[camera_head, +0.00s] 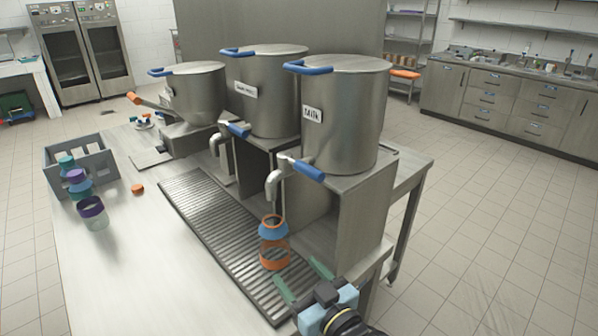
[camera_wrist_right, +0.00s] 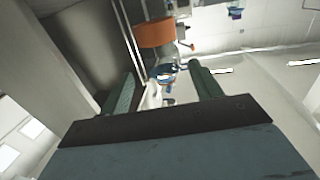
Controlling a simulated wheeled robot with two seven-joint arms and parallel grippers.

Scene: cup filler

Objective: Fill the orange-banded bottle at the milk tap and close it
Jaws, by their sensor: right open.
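The orange-banded bottle (camera_head: 274,258) stands upright on the ribbed drip tray (camera_head: 205,205), under the spout of the milk tap (camera_head: 272,185). It has a blue collar and orange bands; its fill level cannot be told. The tap has a blue-handled lever (camera_head: 308,170) below the tank labelled MILK (camera_head: 345,115). A small orange piece (camera_head: 137,188), perhaps a cap, lies on the counter at left. My right gripper (camera_head: 303,279) is open and empty, in front of and right of the bottle, apart from it. Its open fingers show in the right wrist view (camera_wrist_right: 162,75). My left gripper is out of view.
Two more tanks with taps stand left of the milk tank. A grey divided crate (camera_head: 84,150) sits at the counter's left, with teal- and purple-topped bottles by it. A purple-rimmed bottle (camera_head: 93,214) stands in front. The counter's near left is clear.

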